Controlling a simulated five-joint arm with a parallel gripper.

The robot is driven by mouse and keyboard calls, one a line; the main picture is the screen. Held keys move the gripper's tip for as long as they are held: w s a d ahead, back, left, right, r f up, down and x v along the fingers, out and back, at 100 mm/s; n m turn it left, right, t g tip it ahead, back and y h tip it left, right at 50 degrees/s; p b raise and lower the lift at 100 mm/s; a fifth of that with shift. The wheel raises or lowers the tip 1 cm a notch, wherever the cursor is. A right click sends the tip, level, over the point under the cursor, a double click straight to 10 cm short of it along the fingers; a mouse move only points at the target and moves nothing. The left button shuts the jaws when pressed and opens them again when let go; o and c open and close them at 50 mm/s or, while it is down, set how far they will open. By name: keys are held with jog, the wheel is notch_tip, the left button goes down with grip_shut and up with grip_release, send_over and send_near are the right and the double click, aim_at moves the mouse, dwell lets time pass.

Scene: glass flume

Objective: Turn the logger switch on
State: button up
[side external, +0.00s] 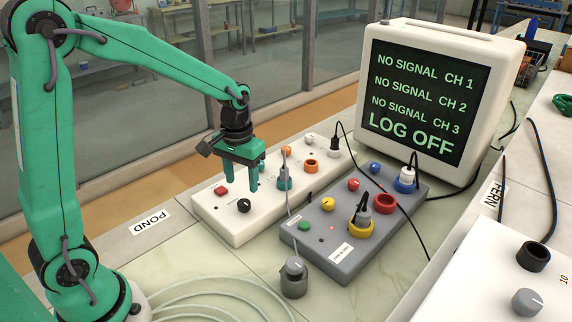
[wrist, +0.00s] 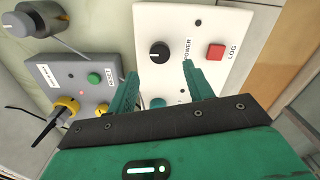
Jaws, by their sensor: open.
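The white panel (side external: 225,224) carries a red square button (side external: 221,190) and a black round knob (side external: 244,205) at its left end. In the wrist view the red button (wrist: 216,51) has the word LOG beside it, and the black knob (wrist: 159,52) has POWER beside it. The monitor (side external: 420,95) reads LOG OFF and NO SIGNAL for CH 1, CH 2 and CH 3. My gripper (side external: 241,178) is open and empty, pointing down over the panel's left part. In the wrist view my gripper's fingertips (wrist: 158,72) sit below the knob, with the right one nearer the button.
A grey box (side external: 345,262) with coloured sockets and plugged cables stands right of the panel. A grey cylinder (side external: 294,285) stands in front, with a cord rising to the panel. A POND label (side external: 151,222) lies left. Another white panel (side external: 490,270) is at the right.

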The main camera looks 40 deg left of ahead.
aim_at(244, 202)
jog(key=shift+f, duration=3.2)
jog(key=c, duration=1)
